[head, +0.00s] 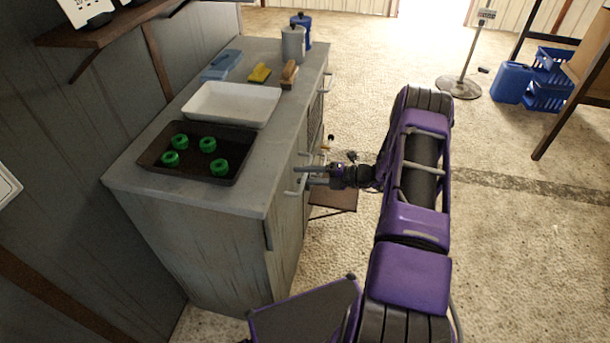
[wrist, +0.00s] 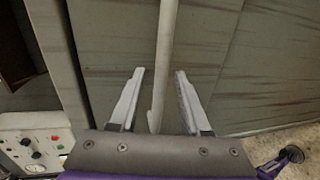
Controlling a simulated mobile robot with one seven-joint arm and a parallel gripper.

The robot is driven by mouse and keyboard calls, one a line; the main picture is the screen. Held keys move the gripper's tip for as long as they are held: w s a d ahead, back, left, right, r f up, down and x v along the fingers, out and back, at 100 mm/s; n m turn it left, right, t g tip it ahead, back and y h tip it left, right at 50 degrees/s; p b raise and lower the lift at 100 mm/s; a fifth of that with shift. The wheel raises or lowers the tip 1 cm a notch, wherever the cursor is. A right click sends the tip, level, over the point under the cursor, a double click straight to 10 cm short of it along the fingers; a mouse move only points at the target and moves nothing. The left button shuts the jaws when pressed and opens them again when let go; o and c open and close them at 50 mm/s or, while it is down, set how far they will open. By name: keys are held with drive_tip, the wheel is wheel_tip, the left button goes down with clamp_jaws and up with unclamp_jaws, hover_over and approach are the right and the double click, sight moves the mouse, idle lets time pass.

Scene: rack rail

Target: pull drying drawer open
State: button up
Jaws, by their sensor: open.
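The grey cabinet (head: 215,250) stands along the wall, with pale bar handles on its right-hand face. My gripper (head: 305,174) is at the near handle (head: 291,190) on that face. In the wrist view my gripper (wrist: 158,98) is open, with one finger on each side of a pale bar handle (wrist: 167,50). The bar runs up the picture between the fingers, with a gap on both sides. The drawer front (wrist: 215,60) behind it is grey-green with brown streaks. Whether the fingertips reach past the bar is hard to tell.
On the cabinet top are a black tray (head: 155,158) with several green rings, a white tray (head: 233,118), a yellow item (head: 260,73), a brush (head: 289,74) and canisters (head: 293,44). A control panel with buttons (wrist: 32,146) shows at lower left in the wrist view. Floor to the right is mostly clear.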

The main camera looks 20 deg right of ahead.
clamp_jaws()
idle(1.4)
